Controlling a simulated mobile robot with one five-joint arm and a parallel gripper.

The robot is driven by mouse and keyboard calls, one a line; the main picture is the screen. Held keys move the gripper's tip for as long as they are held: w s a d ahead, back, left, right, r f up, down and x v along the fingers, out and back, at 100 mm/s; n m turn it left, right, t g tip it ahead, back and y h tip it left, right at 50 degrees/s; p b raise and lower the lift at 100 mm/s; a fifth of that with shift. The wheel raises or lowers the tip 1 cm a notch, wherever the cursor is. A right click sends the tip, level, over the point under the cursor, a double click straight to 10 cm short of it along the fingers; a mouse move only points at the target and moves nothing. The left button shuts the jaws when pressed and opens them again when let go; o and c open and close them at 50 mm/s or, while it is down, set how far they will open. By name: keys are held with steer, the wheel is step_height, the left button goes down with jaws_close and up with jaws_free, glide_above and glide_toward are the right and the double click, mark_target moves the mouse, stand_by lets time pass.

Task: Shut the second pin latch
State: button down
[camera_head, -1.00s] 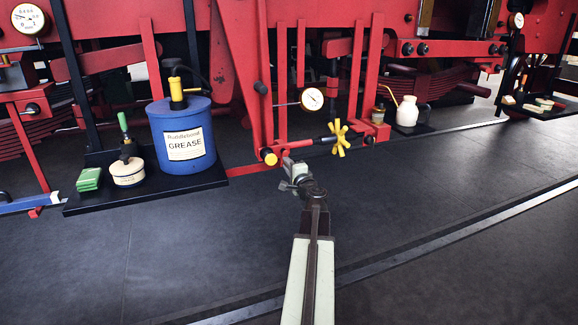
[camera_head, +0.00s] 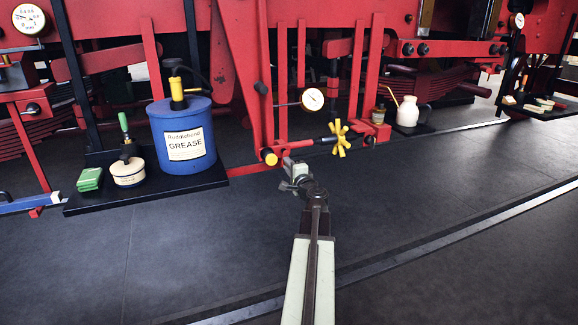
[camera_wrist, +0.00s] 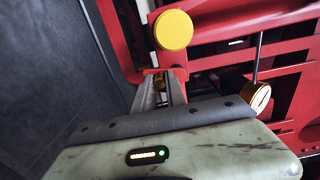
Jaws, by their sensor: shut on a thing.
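A red pin latch assembly with a round yellow knob (camera_head: 270,157) stands low on the red frame. The knob shows large in the wrist view (camera_wrist: 173,30). My gripper (camera_head: 288,162) is just right of the knob in the head view. In the wrist view its fingers (camera_wrist: 166,88) reach up to a red bracket (camera_wrist: 165,73) below the knob. The fingers are shut on a small part at this bracket, with a bit of yellow between them. The jaws and bracket hide most of the held part. A dark knob (camera_head: 261,87) sits higher on the same red post.
A yellow handwheel (camera_head: 340,138) and a white gauge (camera_head: 313,99) are close on the right. A blue grease drum (camera_head: 183,135) stands on a black tray (camera_head: 150,197) at left. A cream jug (camera_head: 407,112) is farther right. The dark floor in front is clear.

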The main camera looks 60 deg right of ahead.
steer(key=shift+a, duration=0.1)
stand_by(0.3)
steer(key=shift+w+a+r, duration=0.2)
steer(key=shift+w+a, duration=0.1)
steer(key=shift+a, duration=0.05)
steer(key=shift+w+a+r+p, duration=0.25)
steer(key=shift+a+r+p, duration=0.1)
steer(key=shift+p, duration=0.25)
steer(key=shift+w+a+r+p, duration=0.1)
steer(key=shift+r+p, duration=0.35)
steer(key=shift+r, duration=0.15)
